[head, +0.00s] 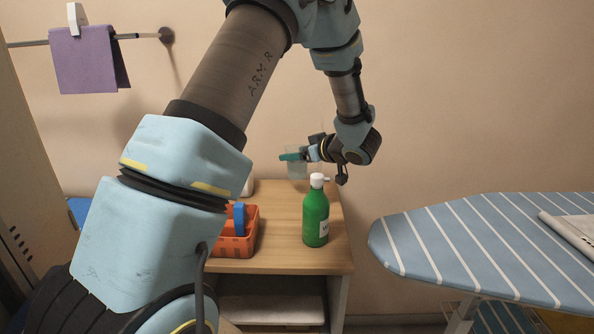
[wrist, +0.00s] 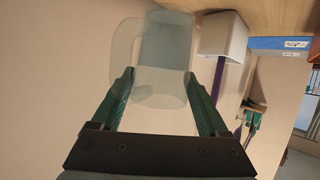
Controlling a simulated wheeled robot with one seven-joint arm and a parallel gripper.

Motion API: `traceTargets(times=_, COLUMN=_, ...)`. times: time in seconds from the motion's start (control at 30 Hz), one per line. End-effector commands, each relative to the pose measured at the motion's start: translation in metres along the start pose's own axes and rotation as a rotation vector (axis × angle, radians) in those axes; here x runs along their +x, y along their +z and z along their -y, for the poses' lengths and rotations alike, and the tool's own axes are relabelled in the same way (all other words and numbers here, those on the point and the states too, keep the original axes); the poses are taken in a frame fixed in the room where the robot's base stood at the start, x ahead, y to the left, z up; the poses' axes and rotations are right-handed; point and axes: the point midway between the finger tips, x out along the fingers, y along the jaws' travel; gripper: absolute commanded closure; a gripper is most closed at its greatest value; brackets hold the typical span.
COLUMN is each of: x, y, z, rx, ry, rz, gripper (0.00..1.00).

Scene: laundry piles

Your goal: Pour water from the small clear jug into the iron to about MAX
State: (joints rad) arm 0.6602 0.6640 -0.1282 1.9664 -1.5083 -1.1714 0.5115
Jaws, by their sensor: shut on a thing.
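The small clear jug (head: 296,171) is in my gripper (head: 291,156), held in the air above the back of the wooden cabinet top. In the wrist view, the teal fingers of my gripper (wrist: 160,88) are on either side of the translucent jug (wrist: 165,45). The water level in the jug cannot be made out. I cannot identify the iron in either view; my arm hides part of the cabinet top in the head view.
A green bottle (head: 316,218) with a white cap stands on the cabinet top (head: 280,254), below and in front of the jug. An orange basket (head: 234,249) holding a blue item is to its left. The striped ironing board (head: 450,245) is at right.

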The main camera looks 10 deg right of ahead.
Motion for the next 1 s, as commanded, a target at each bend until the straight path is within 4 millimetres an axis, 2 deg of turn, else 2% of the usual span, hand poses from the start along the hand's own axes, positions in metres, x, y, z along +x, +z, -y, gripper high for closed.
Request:
traceTargets(times=0.1, x=-0.008, y=-0.019, z=-0.001, rx=-0.004, ry=0.002, rz=-0.001, gripper=0.77)
traceTargets(times=0.77, x=-0.044, y=-0.105, z=-0.006, rx=0.000, ry=0.001, rz=0.000, gripper=0.77)
traceTargets(times=0.83, x=-0.036, y=-0.086, z=-0.005, rx=0.005, ry=-0.001, rz=0.002, gripper=0.77)
traceTargets(times=1.0, x=-0.025, y=-0.062, z=-0.003, rx=0.002, ry=-0.001, rz=0.001, gripper=0.77)
